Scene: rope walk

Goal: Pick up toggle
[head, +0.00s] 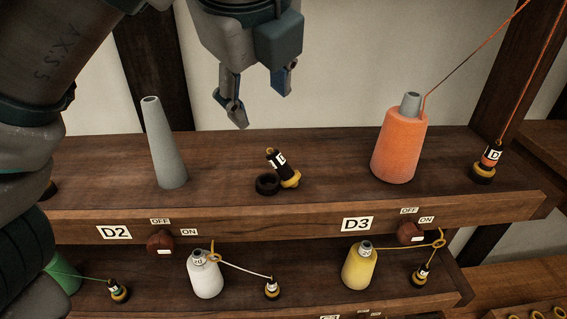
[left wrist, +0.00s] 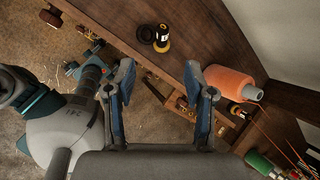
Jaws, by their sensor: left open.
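The toggle, a small black and yellow piece with a white label (head: 282,168), leans tilted on the upper wooden shelf, beside a black ring-shaped holder (head: 267,185). In the left wrist view the toggle (left wrist: 162,38) shows beyond the fingertips, with the ring (left wrist: 147,34) next to it. I cannot tell whether the toggle touches the ring. My left gripper (head: 260,100) is open and empty, above and behind the toggle in the head view. Its two fingers (left wrist: 158,76) stand apart in the left wrist view.
A grey bare cone (head: 165,145) stands left of the toggle and an orange thread cone (head: 400,147) right of it. Another labelled toggle (head: 488,160) holds orange thread at the right. Red knobs (head: 160,243) and smaller cones are below. Shelf space around the toggle is clear.

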